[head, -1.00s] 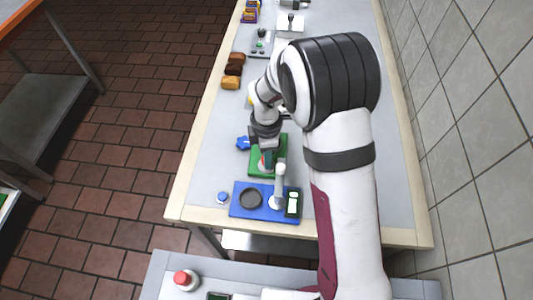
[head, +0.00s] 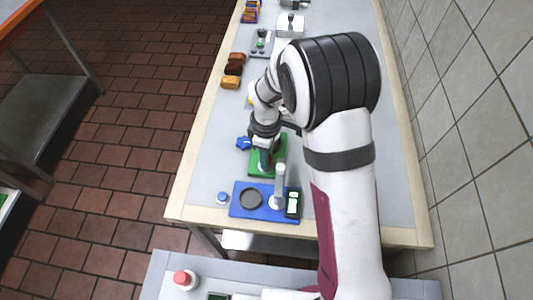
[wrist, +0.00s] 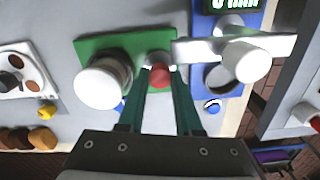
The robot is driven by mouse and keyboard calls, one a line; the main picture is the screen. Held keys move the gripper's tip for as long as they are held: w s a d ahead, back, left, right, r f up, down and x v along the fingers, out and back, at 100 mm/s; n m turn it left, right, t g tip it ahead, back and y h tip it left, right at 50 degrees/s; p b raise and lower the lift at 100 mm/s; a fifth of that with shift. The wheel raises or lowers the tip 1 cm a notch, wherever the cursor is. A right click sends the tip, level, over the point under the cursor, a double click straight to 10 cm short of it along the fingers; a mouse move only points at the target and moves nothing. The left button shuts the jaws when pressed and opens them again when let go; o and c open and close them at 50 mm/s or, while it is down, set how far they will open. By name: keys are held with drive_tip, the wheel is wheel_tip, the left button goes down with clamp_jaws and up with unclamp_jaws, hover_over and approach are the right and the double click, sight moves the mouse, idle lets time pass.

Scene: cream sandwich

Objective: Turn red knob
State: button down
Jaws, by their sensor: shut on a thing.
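The red knob (wrist: 160,77) shows in the wrist view at the near edge of a green board (wrist: 130,42). My gripper (wrist: 160,73) has its two teal fingers on either side of the knob and is shut on it. A large white round part (wrist: 102,83) on a metal body stands on the board to the left of the fingers. In the head view my gripper (head: 266,160) is low over the green board (head: 255,171), and I cannot make out the knob there.
A blue board (head: 237,211) with a dark ring (head: 250,198), a white post (head: 279,183) and a display (head: 293,203) sits close by. Bread-like pieces (head: 231,82) lie farther back. The counter's left strip is mostly clear.

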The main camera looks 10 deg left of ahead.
drive_tip(key=m, duration=1.2)
drive_tip(key=shift+m, duration=0.4)
drive_tip(key=m, duration=1.1)
drive_tip(key=shift+m, duration=0.3)
drive_tip(key=c, duration=0.6)
unclamp_jaws()
